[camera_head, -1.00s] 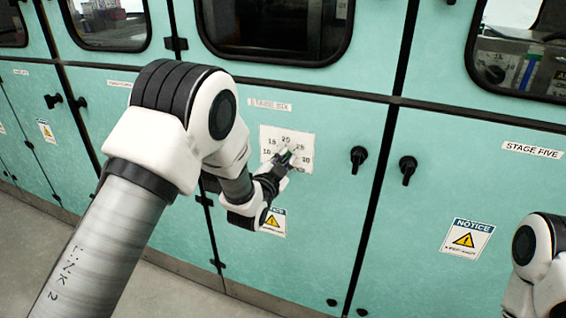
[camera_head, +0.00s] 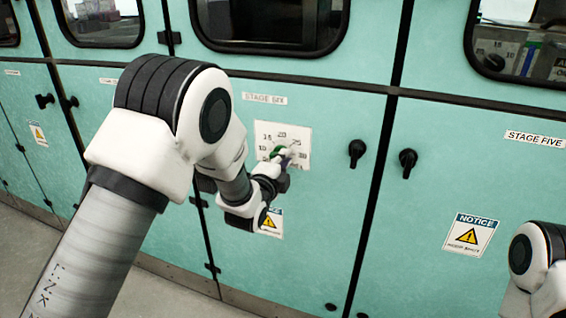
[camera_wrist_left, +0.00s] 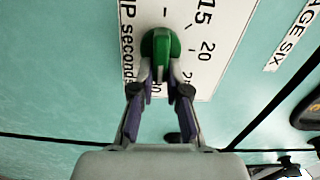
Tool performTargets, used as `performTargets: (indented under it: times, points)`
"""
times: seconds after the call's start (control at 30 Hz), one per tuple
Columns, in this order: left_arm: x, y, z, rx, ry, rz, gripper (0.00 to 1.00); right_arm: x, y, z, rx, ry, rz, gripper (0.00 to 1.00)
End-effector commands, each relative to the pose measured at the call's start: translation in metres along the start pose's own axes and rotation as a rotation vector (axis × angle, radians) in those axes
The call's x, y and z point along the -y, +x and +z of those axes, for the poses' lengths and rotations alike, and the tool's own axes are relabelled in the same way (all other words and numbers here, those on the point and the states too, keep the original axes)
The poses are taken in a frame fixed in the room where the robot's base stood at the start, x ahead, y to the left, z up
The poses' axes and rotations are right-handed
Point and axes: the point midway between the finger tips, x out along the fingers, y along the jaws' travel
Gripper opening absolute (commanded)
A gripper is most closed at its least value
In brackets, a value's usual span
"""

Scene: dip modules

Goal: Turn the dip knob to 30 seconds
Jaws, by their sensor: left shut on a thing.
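The green dip knob (camera_wrist_left: 160,48) is on a white dial plate (camera_head: 304,137) on the STAGE SIX panel. It also shows in the head view (camera_head: 277,152), partly covered by my gripper. I cannot tell which mark the knob points to. My right gripper is out of view.
A black handle (camera_head: 356,153) is right of the plate, and another (camera_head: 408,163) is on the STAGE FIVE panel. A warning label (camera_head: 271,222) is below the plate. Part of my right arm shows at the lower right. The panel between plate and near handle is clear.

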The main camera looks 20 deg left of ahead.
Motion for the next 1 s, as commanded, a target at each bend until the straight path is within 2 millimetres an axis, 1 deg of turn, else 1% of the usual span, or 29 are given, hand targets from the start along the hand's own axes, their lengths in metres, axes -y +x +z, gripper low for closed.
performTargets:
  times: [0.03,0.23,0.7,0.73,0.77,0.8,1.0]
  points:
    - [-0.0025,-0.0003,0.0000,0.000,0.019,0.002,0.00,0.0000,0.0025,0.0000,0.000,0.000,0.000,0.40]
    - [-0.0027,-0.0003,-0.0001,0.000,0.075,0.002,0.00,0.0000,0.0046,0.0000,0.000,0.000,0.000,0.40]
    - [-0.0028,-0.0003,-0.0001,-0.001,0.090,0.003,0.00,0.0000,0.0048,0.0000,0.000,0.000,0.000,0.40]
    - [-0.0028,-0.0003,-0.0001,-0.001,0.090,0.003,0.21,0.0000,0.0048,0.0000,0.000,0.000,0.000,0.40]
    - [-0.0028,-0.0003,-0.0001,-0.001,0.090,0.003,0.32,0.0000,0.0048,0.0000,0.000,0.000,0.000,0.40]
    - [-0.0028,-0.0003,-0.0001,-0.001,0.089,0.003,0.40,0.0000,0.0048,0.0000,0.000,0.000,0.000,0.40]
    - [-0.0023,-0.0002,0.0000,0.000,0.089,0.001,0.40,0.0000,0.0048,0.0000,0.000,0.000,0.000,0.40]
